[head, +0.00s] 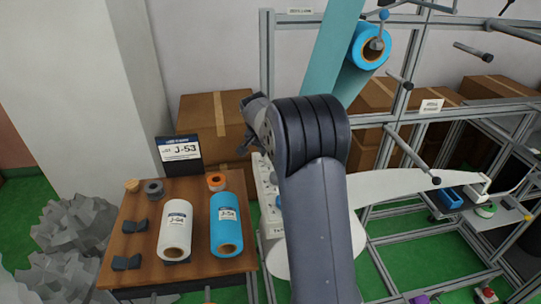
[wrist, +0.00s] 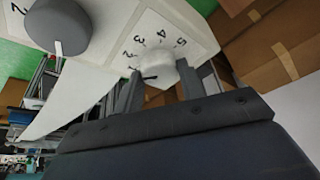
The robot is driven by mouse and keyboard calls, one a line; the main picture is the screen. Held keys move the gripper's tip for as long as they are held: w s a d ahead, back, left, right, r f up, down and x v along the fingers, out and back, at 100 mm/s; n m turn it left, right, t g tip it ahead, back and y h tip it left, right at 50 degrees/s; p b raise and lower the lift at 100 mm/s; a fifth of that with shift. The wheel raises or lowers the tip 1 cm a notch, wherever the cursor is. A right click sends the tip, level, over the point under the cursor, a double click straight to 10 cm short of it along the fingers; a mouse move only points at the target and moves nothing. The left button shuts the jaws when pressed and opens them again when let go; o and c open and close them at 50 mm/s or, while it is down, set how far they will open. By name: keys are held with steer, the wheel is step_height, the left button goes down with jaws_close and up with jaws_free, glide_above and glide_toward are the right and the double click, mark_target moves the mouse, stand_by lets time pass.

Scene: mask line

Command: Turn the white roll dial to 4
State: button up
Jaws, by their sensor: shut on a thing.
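My gripper (wrist: 159,68) is shut on the dial, one finger on each side. A short dark mark shows on the dial's left side, near the left finger and closest to the 2 among the visible numbers. The finger hides part of that area, so the exact reading is unclear. In the head view my arm hides the dial and fingers; part of the white panel (head: 268,190) shows left of the arm.
A grey dial (wrist: 60,25) with a white pointer sits left of the white one. In the head view, a wooden table (head: 130,240) holds a white roll (head: 176,230) and a blue roll (head: 226,225). Cardboard boxes (head: 212,115) stand behind. Metal framing (head: 268,60) surrounds the machine.

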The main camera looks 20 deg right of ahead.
steer(key=m, duration=0.2)
steer(key=m+g+h, duration=0.1)
steer(key=m, duration=0.1)
steer(key=shift+w+a+m+g, duration=0.1)
steer(key=shift+w+m+g, duration=0.05)
steer(key=shift+m+g, duration=0.2)
steer(key=m+g, duration=0.1)
steer(key=m, duration=0.1)
steer(key=m+g+p, duration=0.1)
steer(key=m, duration=0.2)
steer(key=shift+w+r+m+p, duration=0.1)
steer(key=shift+w+m+p, duration=0.05)
steer(key=shift+m+p, duration=0.15)
steer(key=m+g+p, duration=0.1)
steer(key=m, duration=0.1)
steer(key=m+g+p, duration=0.1)
steer(key=m+p, duration=0.1)
steer(key=m, duration=0.1)
steer(key=shift+w+y, duration=0.1)
steer(key=shift+y, duration=0.3)
steer(key=shift+m+g+y+p, duration=0.3)
steer(key=shift+m+p, duration=0.4)
steer(key=shift+m, duration=0.5)
steer(key=shift+m+g+y+p, duration=0.3)
steer(key=shift+m+p, duration=0.4)
steer(key=shift+m, duration=0.45)
steer(key=shift+w, duration=0.1)
steer(key=o, duration=1)
